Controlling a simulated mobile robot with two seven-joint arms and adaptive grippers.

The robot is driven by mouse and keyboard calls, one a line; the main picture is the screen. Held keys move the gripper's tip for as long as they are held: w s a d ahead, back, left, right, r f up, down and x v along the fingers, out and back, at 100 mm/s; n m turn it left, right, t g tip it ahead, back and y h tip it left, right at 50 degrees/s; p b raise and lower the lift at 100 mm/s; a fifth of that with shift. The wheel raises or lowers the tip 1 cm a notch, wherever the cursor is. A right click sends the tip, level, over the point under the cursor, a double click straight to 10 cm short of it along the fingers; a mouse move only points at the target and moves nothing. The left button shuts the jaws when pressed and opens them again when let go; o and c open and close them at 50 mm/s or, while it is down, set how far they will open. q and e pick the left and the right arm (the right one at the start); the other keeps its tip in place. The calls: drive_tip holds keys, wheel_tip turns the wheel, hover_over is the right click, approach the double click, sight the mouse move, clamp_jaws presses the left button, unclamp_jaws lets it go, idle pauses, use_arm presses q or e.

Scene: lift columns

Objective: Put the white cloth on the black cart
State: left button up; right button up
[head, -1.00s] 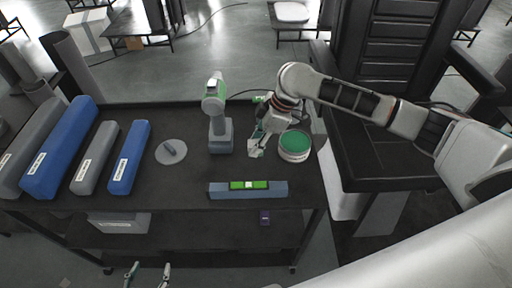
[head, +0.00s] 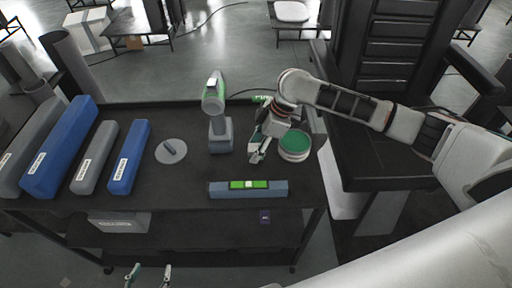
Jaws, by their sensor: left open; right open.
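The black cart (head: 180,197) stands in front of me with tools on its top. A white piece (head: 340,185) hangs or stands between the cart's right edge and a black bench-like unit; I cannot tell for certain that it is the cloth. My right gripper (head: 258,151) is open over the cart top, between a grey-green drill (head: 220,130) and a white tub with a green lid (head: 294,146); nothing shows between its fingers. My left gripper (head: 148,275) is open and empty at the bottom edge, in front of the cart; only its fingertips show.
Blue and grey long boxes (head: 62,148) fill the cart's left side. A round grey disc (head: 171,152) and a spirit level (head: 248,189) lie on the top. The black unit (head: 372,160) stands at right. A white pad (head: 291,11) lies on a far table.

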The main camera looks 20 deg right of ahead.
drive_tip(key=v, duration=1.2)
drive_tip(key=shift+d, duration=0.1)
